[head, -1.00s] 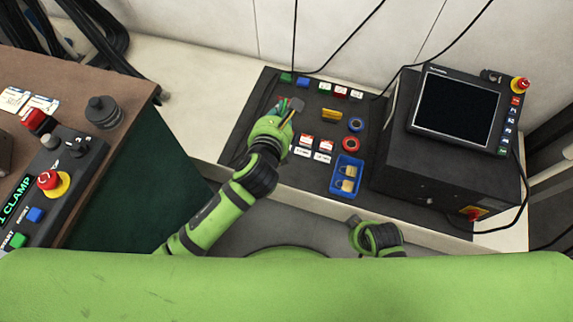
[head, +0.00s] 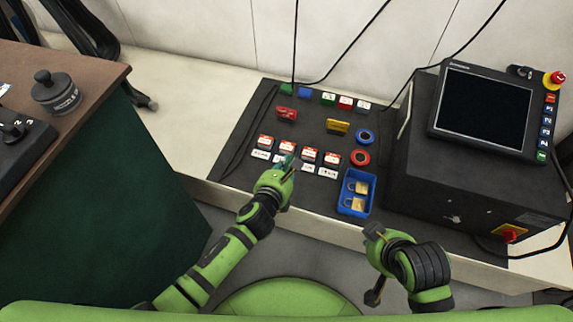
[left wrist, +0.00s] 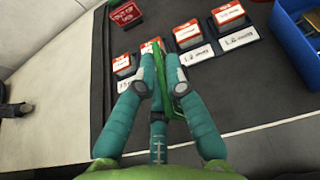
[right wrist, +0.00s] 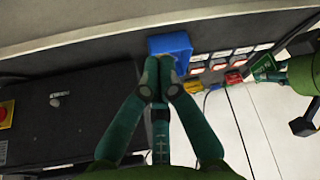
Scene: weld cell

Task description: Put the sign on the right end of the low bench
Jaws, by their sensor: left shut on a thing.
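A green, thin sign (left wrist: 161,66) is between the fingertips of my left gripper (left wrist: 157,82), seen nearly edge-on in the left wrist view. Its green face with a pale border shows in the right wrist view (right wrist: 264,67). In the head view my left gripper (head: 288,168) is shut on it, above the near edge of the black mat. The low bench (head: 200,130) is pale and carries this mat. My right gripper (head: 374,234) is in front of the bench, near the blue tray. Its fingertips look together and empty in the right wrist view (right wrist: 160,76).
The mat (head: 310,187) holds a row of red-and-white tags (head: 309,154), a red sign (head: 287,113), a yellow block (head: 338,126), two rings and a blue tray (head: 345,207) with padlocks. A black cabinet (head: 440,195) with a screen stands at right. The bench's left part is bare.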

